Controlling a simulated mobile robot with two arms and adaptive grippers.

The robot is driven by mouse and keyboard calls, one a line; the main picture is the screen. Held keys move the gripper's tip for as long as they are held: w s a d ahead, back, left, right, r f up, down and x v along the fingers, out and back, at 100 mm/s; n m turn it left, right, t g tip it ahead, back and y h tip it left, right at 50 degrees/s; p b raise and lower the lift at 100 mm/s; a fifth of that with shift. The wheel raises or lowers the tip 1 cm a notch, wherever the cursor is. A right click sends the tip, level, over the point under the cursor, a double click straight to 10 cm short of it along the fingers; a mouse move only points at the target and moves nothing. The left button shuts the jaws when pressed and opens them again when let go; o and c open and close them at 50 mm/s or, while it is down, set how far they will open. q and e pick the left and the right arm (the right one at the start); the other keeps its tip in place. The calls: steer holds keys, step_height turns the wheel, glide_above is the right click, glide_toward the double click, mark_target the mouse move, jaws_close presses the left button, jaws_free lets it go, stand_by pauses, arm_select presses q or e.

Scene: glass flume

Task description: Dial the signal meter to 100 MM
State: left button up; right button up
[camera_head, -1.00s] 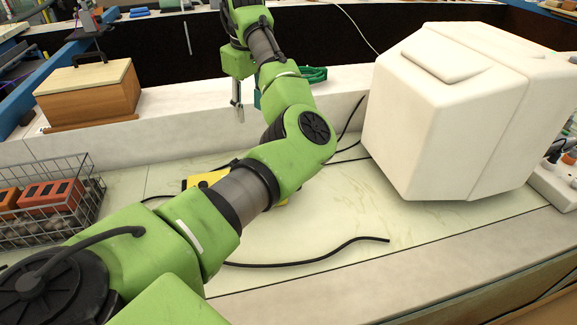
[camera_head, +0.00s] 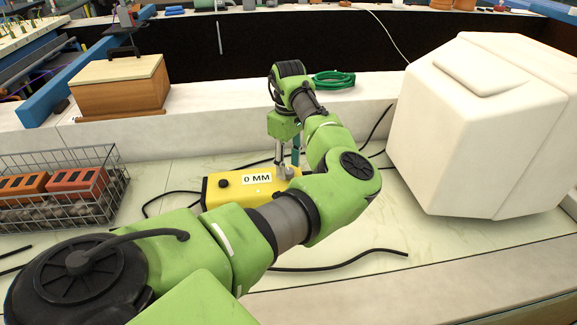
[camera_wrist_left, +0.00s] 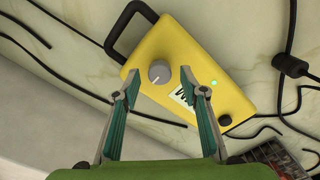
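The yellow signal meter (camera_head: 222,191) lies on the pale bench, partly hidden behind my left arm. Its display reads "0 MM" (camera_head: 257,179). In the left wrist view the meter (camera_wrist_left: 168,42) shows a grey round dial knob (camera_wrist_left: 159,72) with a white mark, a lit green light (camera_wrist_left: 214,82) and a black handle. Its display (camera_wrist_left: 181,94) is partly covered by a finger. My left gripper (camera_wrist_left: 160,77) is open, its fingertips on either side of the knob with gaps. In the head view the left gripper (camera_head: 288,165) is over the meter's right end. My right gripper is not in view.
A large white box-shaped object (camera_head: 480,130) stands at right. A wire basket (camera_head: 60,190) with orange bricks is at left. A wooden box (camera_head: 120,90) and green coiled hose (camera_head: 334,79) sit on the ledge behind. Black cables (camera_head: 340,265) lie on the bench.

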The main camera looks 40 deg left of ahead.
arm_select(q)
steer(key=shift+f, duration=0.6)
steer(key=c, duration=1.1)
